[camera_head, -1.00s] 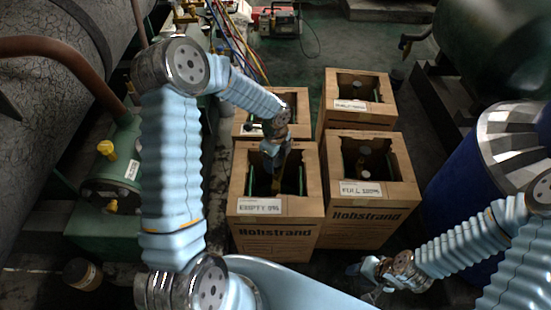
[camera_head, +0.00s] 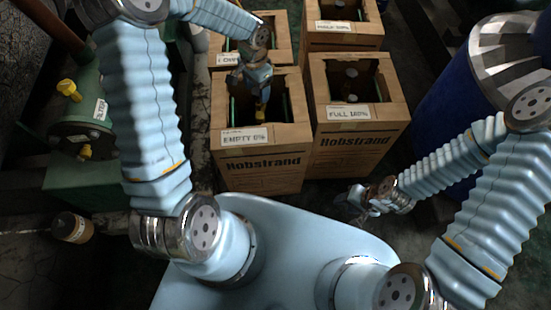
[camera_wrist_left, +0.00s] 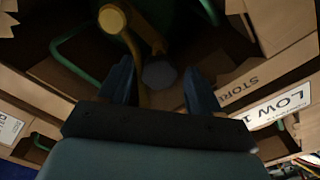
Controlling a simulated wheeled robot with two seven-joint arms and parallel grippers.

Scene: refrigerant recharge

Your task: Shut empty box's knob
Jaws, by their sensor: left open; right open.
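The box labelled EMPTY 0% (camera_head: 260,172) is an open-topped brown carton at front left of the box group. My left gripper (camera_head: 259,103) points down into its opening, fingers apart. A small yellow piece (camera_head: 260,115) shows just below it. In the left wrist view, the open fingers (camera_wrist_left: 160,88) stand either side of a dark grey round piece (camera_wrist_left: 158,74). A brass-yellow round end on a bent stem (camera_wrist_left: 113,18) lies beyond them. I cannot tell which is the knob, or whether anything is touched. My right gripper (camera_head: 352,205) is low, beside the boxes, apart from them.
The FULL 100% box (camera_head: 355,150) stands close on the right, holding a dark bottle. Two more open boxes stand behind, one of them (camera_head: 340,40) at back right. A blue drum (camera_head: 455,110) stands at right. A green tank with a yellow valve (camera_head: 68,88) is at left.

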